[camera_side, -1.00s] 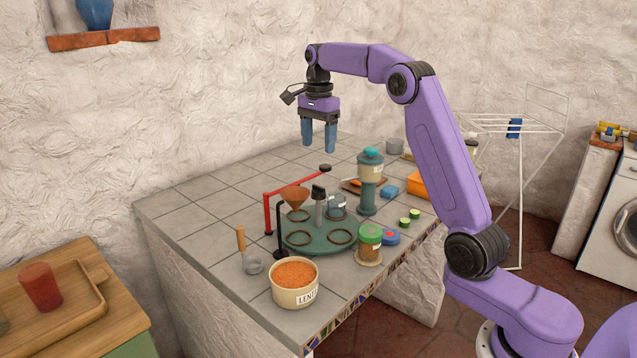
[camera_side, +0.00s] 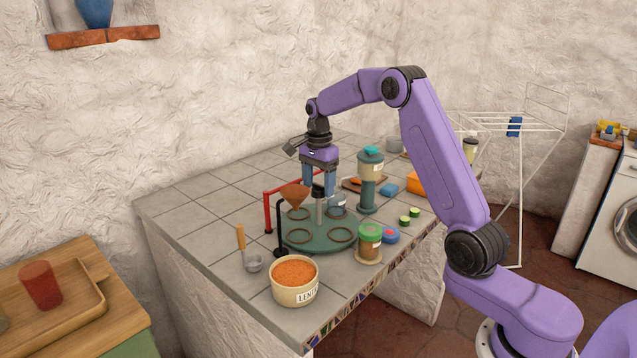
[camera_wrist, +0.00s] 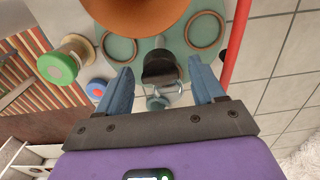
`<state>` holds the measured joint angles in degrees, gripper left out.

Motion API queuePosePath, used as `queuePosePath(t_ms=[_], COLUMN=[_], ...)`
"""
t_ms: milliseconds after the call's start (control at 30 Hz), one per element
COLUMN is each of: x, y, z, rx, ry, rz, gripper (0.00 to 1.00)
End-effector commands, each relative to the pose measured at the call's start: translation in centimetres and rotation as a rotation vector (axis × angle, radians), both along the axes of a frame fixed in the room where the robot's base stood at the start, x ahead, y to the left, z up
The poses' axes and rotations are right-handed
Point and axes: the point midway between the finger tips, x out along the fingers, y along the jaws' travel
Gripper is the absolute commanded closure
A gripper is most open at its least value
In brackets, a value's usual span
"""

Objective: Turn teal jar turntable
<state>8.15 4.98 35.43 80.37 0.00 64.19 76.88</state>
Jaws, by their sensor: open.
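The teal turntable (camera_side: 318,241) is a round disc with several brown rings on the tiled counter. A grey post with a black knob (camera_wrist: 160,68) rises from its middle. A clear jar (camera_side: 338,204) stands on the disc's far right side. My gripper (camera_side: 319,193) points down around the top of the post. Its blue fingers are spread, one on each side of the knob, and I cannot tell whether they touch it. In the wrist view my gripper (camera_wrist: 163,82) shows the knob between the fingertips. Part of the post is hidden by the fingers and funnel.
A brown funnel (camera_side: 295,198) on a black stand and a red bracket (camera_side: 267,212) stand close to the disc's left. A lentil bowl (camera_side: 295,282), a green-lidded jar (camera_side: 370,243) and a teal dispenser (camera_side: 368,185) surround it. The counter's back left is clear.

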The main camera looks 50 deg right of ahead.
Motion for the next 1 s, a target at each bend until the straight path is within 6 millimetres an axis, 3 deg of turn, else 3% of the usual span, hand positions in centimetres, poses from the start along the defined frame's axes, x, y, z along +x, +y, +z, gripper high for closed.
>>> queuePosePath(t_ms=[167, 367, 400, 1000], x=[0.00, 0.00, 0.00, 0.01], y=[-0.01, -0.02, -0.02, -0.02], z=[0.01, 0.04, 0.04, 0.11], rx=[0.000, 0.000, 0.000, 0.000], ry=[0.000, 0.000, 0.000, -0.001], rz=[0.000, 0.000, 0.000, -0.115], gripper=[0.32, 0.97, 1.00, 1.00])
